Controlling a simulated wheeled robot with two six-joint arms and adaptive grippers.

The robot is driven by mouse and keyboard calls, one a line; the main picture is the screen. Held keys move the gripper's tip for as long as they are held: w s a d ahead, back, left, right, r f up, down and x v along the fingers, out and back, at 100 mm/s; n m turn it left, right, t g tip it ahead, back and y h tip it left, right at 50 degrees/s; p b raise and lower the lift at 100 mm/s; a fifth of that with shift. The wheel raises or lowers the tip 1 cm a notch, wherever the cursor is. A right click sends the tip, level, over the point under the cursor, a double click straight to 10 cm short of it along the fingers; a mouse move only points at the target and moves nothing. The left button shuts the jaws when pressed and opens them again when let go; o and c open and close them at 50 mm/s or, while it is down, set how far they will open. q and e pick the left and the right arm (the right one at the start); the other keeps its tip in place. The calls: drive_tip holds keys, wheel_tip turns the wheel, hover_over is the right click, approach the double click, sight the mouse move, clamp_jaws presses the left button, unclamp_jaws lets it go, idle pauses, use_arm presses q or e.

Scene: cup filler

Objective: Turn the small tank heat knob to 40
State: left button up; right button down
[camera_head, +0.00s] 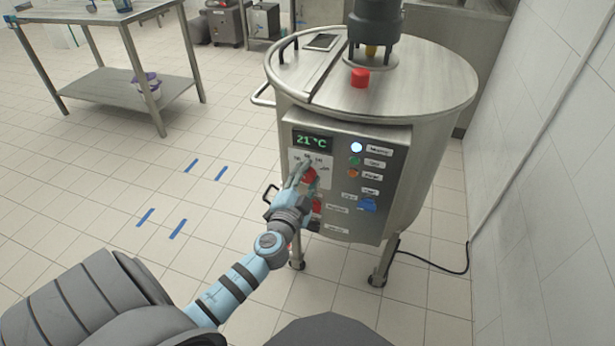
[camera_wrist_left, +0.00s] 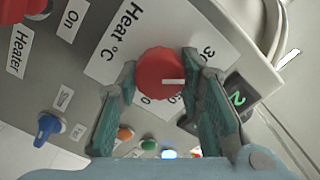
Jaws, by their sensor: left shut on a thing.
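The red heat knob (camera_wrist_left: 160,75) sits on a white dial label (camera_wrist_left: 125,38) reading "Heat °C" in the left wrist view. A white mark shows on the knob's face; much of the scale is hidden by the fingers and knob. My left gripper (camera_wrist_left: 165,88) is shut on the knob, one finger on each side. In the head view my left gripper (camera_head: 299,180) reaches the knob (camera_head: 310,175) on the tank's front panel. The tank (camera_head: 440,130) is a steel cylinder, and its green display (camera_head: 312,141) reads 21 °C. My right gripper is not in view.
The panel also holds a blue knob (camera_head: 368,204), a red heater switch (camera_head: 317,206), and white, green and orange lights (camera_head: 354,161) to the right. A steel table (camera_head: 110,85) stands at the back left. The tiled floor (camera_head: 90,180) on the left is mostly clear.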

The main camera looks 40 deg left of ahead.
use_arm(q)
drive_tip(key=m, duration=0.5)
drive_tip(key=shift+f+m, duration=0.15)
drive_tip(key=shift+m, duration=0.15)
idle(0.4)
drive_tip(key=o, duration=1.2)
drive_tip(key=shift+c, duration=0.2)
drive_tip(key=v, duration=1.2)
drive_tip(key=shift+d, duration=0.1)
